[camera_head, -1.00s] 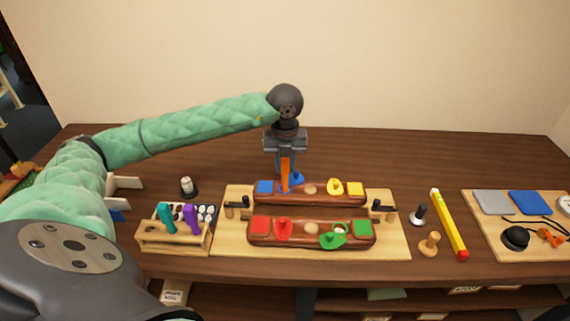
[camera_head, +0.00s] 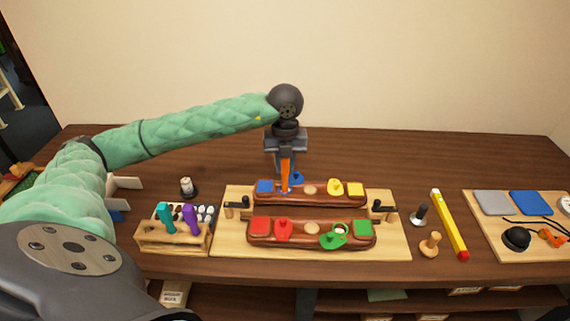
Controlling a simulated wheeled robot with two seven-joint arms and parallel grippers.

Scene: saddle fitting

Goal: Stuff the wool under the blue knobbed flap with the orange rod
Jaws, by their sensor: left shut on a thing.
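My left gripper (camera_head: 286,150) points down over the far brown saddle panel (camera_head: 323,191) and is shut on the orange rod (camera_head: 285,174). The rod stands upright, its lower end at the panel just right of the blue square (camera_head: 265,186). The blue knobbed flap (camera_head: 298,178) shows behind the rod, at the panel's far edge. A pale bit, possibly wool, shows at the rod's lower end; it is too small to be sure. My right gripper is not in view.
The near brown panel (camera_head: 312,241) has red and green flaps. Both panels lie on a pale board (camera_head: 230,242). A wooden rack (camera_head: 173,236) with teal and purple handles stands left. A yellow bar (camera_head: 449,224), small knobbed tools and a second board (camera_head: 495,228) lie right.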

